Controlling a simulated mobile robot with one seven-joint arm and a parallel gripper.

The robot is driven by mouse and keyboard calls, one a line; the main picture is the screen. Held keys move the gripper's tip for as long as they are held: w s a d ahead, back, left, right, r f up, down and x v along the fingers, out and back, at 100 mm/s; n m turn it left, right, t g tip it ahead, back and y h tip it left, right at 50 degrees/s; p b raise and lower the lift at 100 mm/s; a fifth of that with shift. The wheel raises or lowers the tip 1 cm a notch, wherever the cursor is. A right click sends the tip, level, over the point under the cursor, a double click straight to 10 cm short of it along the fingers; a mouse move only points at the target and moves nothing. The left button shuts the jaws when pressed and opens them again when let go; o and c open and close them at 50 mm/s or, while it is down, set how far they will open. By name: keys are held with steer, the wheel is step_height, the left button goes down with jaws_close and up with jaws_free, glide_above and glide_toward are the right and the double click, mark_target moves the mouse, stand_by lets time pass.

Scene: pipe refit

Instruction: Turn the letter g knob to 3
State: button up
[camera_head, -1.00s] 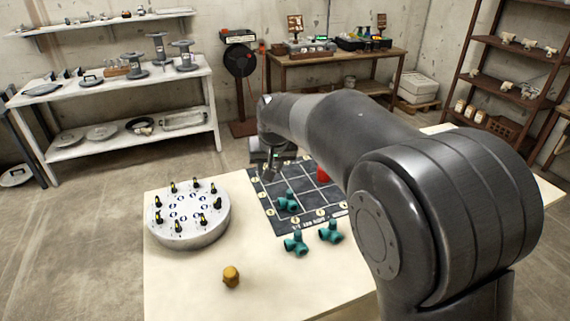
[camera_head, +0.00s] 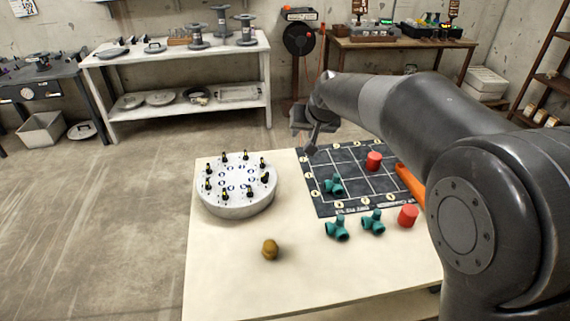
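A round pale grey dial block (camera_head: 238,190) stands on the left part of the cream table. A ring of several small black knobs with yellow marks sits on its top, around blue-ringed labels. The letters are too small to read, so I cannot tell which knob is g. My gripper (camera_head: 311,148) hangs from my arm to the right of the block, above the far left corner of the dark grid board. It is apart from the knobs. Its fingers are too small and dark to show whether they are open or shut.
The dark grid board (camera_head: 322,205) bears a teal pipe fitting (camera_head: 333,185) and a red cylinder (camera_head: 373,161). Two teal fittings, another red cylinder (camera_head: 408,215) and an orange bar (camera_head: 408,184) lie nearby. A brown-yellow piece (camera_head: 270,249) sits in front of the block. The table's front is clear.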

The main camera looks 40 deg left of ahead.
steer(key=a+r+t+y, duration=0.1)
steer(key=a+r+y, duration=0.1)
steer(key=a, duration=0.5)
steer(key=a+r+t+y, duration=0.1)
steer(key=a+r+y, duration=0.2)
steer(key=a, duration=0.4)
steer(key=m+g+h, duration=0.2)
steer(key=m+h, duration=0.6)
steer(key=h, duration=0.3)
glide_toward(263, 175)
steer(key=x, duration=0.8)
steer(key=shift+w+f, duration=0.1)
steer(key=shift+f, duration=0.3)
steer(key=shift+t, duration=0.3)
jaws_close()
